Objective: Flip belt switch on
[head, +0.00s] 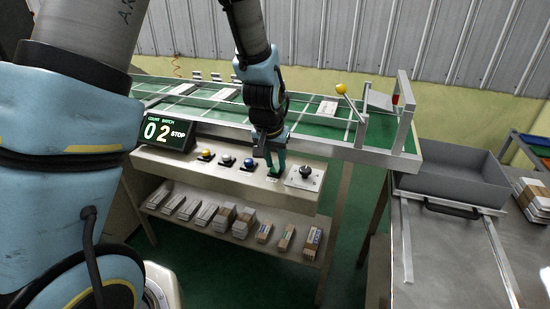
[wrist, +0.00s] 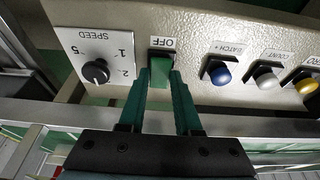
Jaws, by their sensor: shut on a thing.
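The belt switch (wrist: 160,62) is a green rocker on the beige control panel (wrist: 210,35), with an "OFF" label beside it in the wrist view. My gripper (wrist: 160,78) has its two green fingers on either side of the switch, shut on it. In the head view my gripper (head: 275,168) reaches down to the panel front, and its fingers mostly hide the switch.
A black speed knob (wrist: 96,71) sits on one side of the switch. Blue (wrist: 220,73), white (wrist: 265,78) and yellow (wrist: 305,84) buttons sit on the other. The green conveyor (head: 300,122) lies behind the panel, with a grey tray (head: 455,180) at right.

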